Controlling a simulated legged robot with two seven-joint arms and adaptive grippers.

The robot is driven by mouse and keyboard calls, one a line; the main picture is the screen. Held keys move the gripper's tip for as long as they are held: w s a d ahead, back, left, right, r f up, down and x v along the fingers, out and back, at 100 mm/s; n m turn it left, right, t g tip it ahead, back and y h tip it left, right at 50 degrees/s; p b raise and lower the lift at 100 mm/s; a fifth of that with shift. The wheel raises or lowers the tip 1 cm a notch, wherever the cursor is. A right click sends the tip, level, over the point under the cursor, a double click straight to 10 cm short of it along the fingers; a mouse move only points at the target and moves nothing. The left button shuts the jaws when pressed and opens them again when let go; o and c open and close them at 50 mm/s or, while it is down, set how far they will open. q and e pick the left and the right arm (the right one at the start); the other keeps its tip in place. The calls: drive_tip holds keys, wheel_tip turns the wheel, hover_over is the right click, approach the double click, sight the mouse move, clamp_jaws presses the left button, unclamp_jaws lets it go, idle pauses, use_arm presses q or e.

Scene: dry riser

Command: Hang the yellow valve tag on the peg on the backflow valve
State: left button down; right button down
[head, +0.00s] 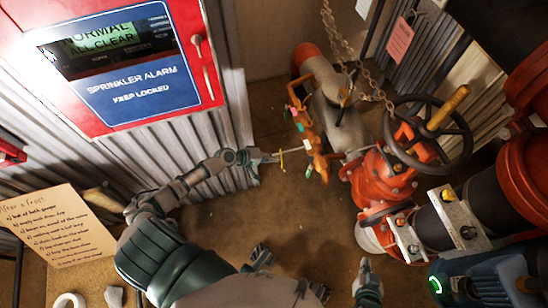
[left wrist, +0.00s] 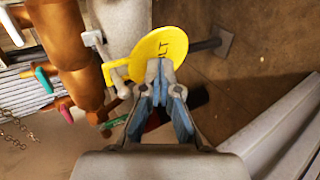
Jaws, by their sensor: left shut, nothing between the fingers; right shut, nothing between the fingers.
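The yellow valve tag (left wrist: 172,45) is a round disc with a squared loop, its lettering partly hidden by my fingers. In the head view the tag (head: 281,160) shows nearly edge-on. A pale peg (left wrist: 95,38) stands out from the orange-brown backflow valve (head: 314,140). The tag's loop overlaps the peg in the left wrist view and appears to be around it, though I cannot tell for certain. My left gripper (head: 270,157) is shut and empty, its fingertips (left wrist: 160,72) close in front of the disc; contact is unclear. My right gripper (head: 364,266) is shut and empty, low in the head view.
A large orange valve (head: 385,180) with a black handwheel (head: 430,135) stands right of the backflow valve. A chain (head: 345,50) hangs above. The red sprinkler alarm cabinet (head: 140,60) is at upper left. The floor (head: 215,228) between is mostly clear.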

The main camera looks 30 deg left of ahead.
use_arm(q)
drive_tip(key=shift+s+a, duration=0.25)
drive_tip(key=shift+s, duration=0.05)
use_arm(e)
drive_tip(key=shift+f, duration=0.1)
idle(0.8)
use_arm(q)
drive_tip(key=shift+s+a, duration=0.1)
